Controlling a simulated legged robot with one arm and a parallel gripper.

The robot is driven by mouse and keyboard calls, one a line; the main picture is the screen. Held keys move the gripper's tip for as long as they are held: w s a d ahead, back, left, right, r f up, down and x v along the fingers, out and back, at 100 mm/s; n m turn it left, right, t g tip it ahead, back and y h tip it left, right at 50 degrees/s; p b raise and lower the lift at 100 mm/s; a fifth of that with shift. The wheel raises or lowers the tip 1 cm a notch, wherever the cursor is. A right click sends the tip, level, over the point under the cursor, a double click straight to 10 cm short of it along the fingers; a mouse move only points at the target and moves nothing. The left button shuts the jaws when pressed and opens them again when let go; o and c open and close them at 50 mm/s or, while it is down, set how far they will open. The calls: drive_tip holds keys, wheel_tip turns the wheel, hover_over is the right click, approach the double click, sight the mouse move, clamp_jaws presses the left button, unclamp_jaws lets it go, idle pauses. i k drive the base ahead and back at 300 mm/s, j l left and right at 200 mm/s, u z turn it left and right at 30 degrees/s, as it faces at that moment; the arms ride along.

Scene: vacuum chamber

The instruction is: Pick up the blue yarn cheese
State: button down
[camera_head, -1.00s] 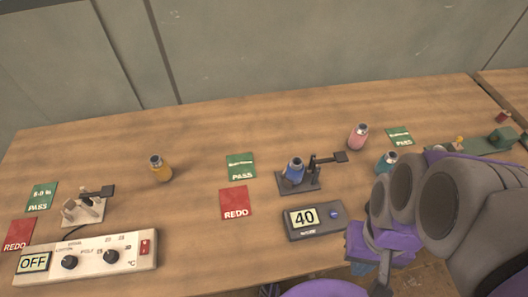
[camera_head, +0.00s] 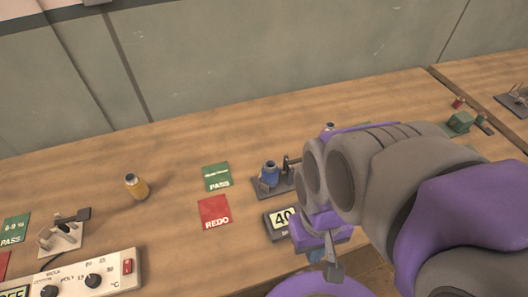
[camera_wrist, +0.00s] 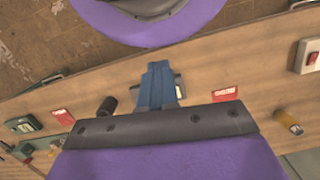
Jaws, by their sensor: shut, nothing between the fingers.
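The blue yarn cheese (camera_head: 269,173) stands upright on a small dark stand (camera_head: 277,188) at the middle of the table in the head view. My arm passes close to its right. My gripper (camera_head: 335,268) hangs below the purple wrist, to the right of and nearer than the blue cheese and apart from it. In the wrist view its blue-grey fingers (camera_wrist: 158,82) are together and empty. I cannot make out the blue cheese in the wrist view.
A device reading 40 (camera_head: 281,222) stands in front of the stand. Green PASS (camera_head: 217,177) and red REDO (camera_head: 214,211) cards lie left. A yellow cheese (camera_head: 136,186) and a dial box (camera_head: 75,278) are further left.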

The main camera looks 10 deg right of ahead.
sight(270, 170)
drive_tip(key=k+j+z, duration=0.1)
drive_tip(key=j+z, duration=0.15)
drive_tip(key=j, duration=0.15)
drive_tip(key=k+j+z, duration=0.1)
drive_tip(key=j+z, duration=0.15)
drive_tip(key=j, duration=0.2)
drive_tip(key=k+j+z, duration=0.5)
drive_tip(key=j, duration=0.2)
drive_tip(key=i+j, duration=0.05)
drive_tip(key=i, duration=0.05)
